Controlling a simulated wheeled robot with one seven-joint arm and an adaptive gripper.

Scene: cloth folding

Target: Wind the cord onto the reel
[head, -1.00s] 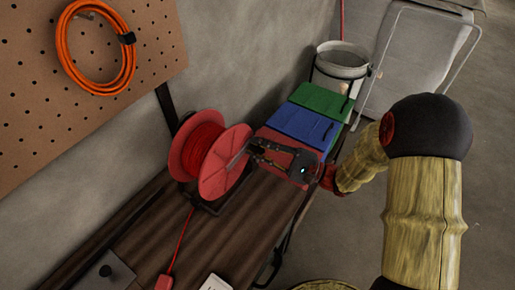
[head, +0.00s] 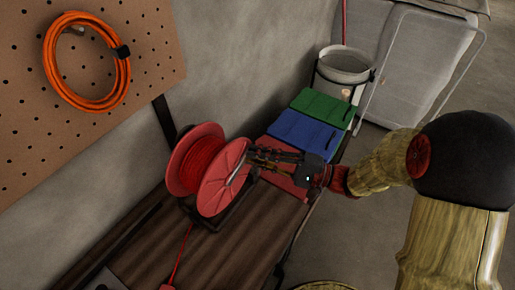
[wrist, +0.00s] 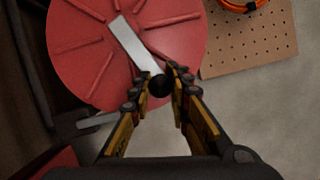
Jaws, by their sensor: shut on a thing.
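The red reel (head: 222,180) stands on a dark frame on the wooden bench, with red cord (head: 200,165) wound between its flanges. A thin length of cord (head: 181,252) runs from it along the bench toward the bottom edge. My gripper (head: 254,158) is at the reel's near flange, at the crank. In the wrist view, my gripper (wrist: 159,87) is shut on the black crank knob (wrist: 159,84), at the end of the flat metal crank arm (wrist: 136,46). The fingers partly hide the crank in the head view.
Red, blue (head: 302,133) and green (head: 321,107) boxes stand in a row beyond the reel. A grey bucket (head: 343,68) is behind them. An orange cord coil (head: 86,62) hangs on the pegboard (head: 140,35).

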